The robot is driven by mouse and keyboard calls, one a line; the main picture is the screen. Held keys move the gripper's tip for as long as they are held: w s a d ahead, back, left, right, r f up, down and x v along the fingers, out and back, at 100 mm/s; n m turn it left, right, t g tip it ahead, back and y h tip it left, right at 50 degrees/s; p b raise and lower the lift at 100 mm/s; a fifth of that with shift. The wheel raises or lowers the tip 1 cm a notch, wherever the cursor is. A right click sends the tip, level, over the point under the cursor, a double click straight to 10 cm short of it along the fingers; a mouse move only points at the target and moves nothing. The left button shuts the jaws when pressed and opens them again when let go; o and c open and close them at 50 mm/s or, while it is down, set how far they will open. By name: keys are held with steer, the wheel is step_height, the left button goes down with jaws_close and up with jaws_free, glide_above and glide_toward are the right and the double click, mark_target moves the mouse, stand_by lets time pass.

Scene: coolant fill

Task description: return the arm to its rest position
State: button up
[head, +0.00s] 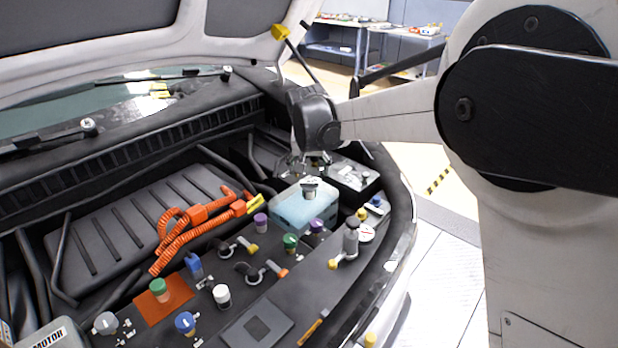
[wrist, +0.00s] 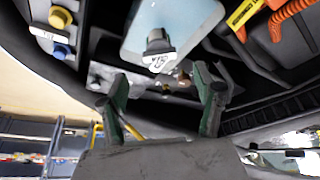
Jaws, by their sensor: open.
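My gripper (head: 308,164) is over the back right of the engine bay, just behind the light-blue coolant tank (head: 288,208). Its two green-lined fingers stand apart in the wrist view (wrist: 162,92), with nothing held between them. The tank also shows at the top of the wrist view (wrist: 196,18). A dark cap with a pale label (head: 309,188) sits on the tank; it also shows in the wrist view (wrist: 158,45), apart from the fingers. My arm reaches in from the right.
Several coloured caps, including a green one (head: 290,241), stand along the front of the bay. Orange hoses (head: 196,215) lie left of the tank. The raised hood (head: 150,48) and its prop (head: 300,58) are near the arm. Open floor lies to the right.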

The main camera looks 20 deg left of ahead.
steer(key=s+d+r+m, duration=0.1)
steer(key=s+d+r, duration=0.3)
steer(key=d, duration=0.5)
steer(key=s+d+r+t, duration=0.1)
steer(key=s+d+r, duration=0.35)
steer(key=d, duration=0.45)
steer(key=s+d+r+m, duration=0.1)
steer(key=s+d+r, duration=0.35)
steer(key=d, duration=0.55)
steer(key=s+d+f+t, duration=0.1)
steer(key=s+d+f, duration=0.2)
steer(key=s+d, duration=0.5)
steer(key=s+d+f+m+t+h, duration=0.1)
steer(key=s+d+f, duration=0.3)
steer(key=s+d, duration=0.3)
steer(key=s, duration=0.5)
steer(key=shift+d, duration=0.4)
